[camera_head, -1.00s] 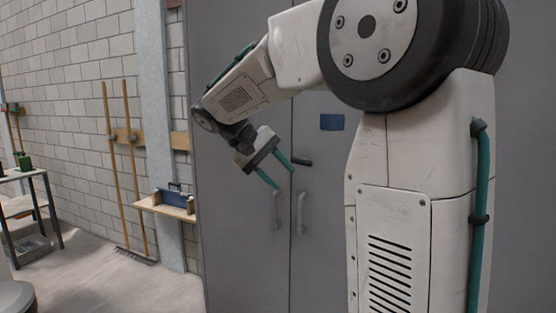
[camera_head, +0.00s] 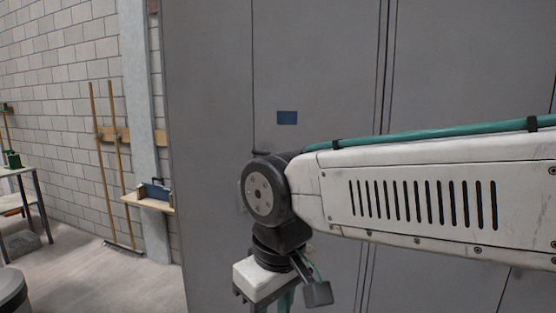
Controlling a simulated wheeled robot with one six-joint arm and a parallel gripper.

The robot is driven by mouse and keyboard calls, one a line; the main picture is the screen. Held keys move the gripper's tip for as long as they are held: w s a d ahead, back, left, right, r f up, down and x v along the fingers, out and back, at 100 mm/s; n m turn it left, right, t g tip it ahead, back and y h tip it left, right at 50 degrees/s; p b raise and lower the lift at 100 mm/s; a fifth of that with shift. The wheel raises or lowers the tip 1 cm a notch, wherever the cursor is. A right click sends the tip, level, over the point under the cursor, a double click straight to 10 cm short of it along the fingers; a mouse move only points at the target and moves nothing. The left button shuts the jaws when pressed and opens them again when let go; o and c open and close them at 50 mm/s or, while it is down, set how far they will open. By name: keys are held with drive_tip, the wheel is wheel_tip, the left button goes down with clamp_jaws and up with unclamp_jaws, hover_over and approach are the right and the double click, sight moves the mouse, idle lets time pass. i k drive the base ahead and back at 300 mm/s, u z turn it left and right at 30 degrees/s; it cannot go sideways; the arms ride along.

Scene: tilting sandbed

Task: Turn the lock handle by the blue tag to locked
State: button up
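The blue tag (camera_head: 287,118) is a small rectangle on the grey cabinet front, above my arm's wrist joint. Below it and to its left, a small dark edge (camera_head: 259,153) shows just over that joint. It looks like part of the lock handle, with the rest hidden behind my arm, so I cannot tell its angle. My gripper (camera_head: 282,304) hangs low in front of the cabinet, well below the tag. Its teal fingers point down and are cut off by the picture's bottom edge, so their opening and contact are unclear.
The tall grey cabinet (camera_head: 210,120) fills the middle and right, with vertical door seams. At left are a small wooden shelf (camera_head: 150,203) with a blue item, long-handled tools (camera_head: 104,165) against the wall, and a table (camera_head: 20,172). Open floor lies at lower left.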

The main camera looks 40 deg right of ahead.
sight(262, 153)
drive_tip(key=z, duration=0.05)
drive_tip(key=k, duration=0.6)
drive_tip(key=u, duration=0.7)
drive_tip(key=i, duration=1.5)
drive_tip(key=z, duration=0.75)
drive_tip(key=i, duration=0.5)
drive_tip(key=z, duration=0.45)
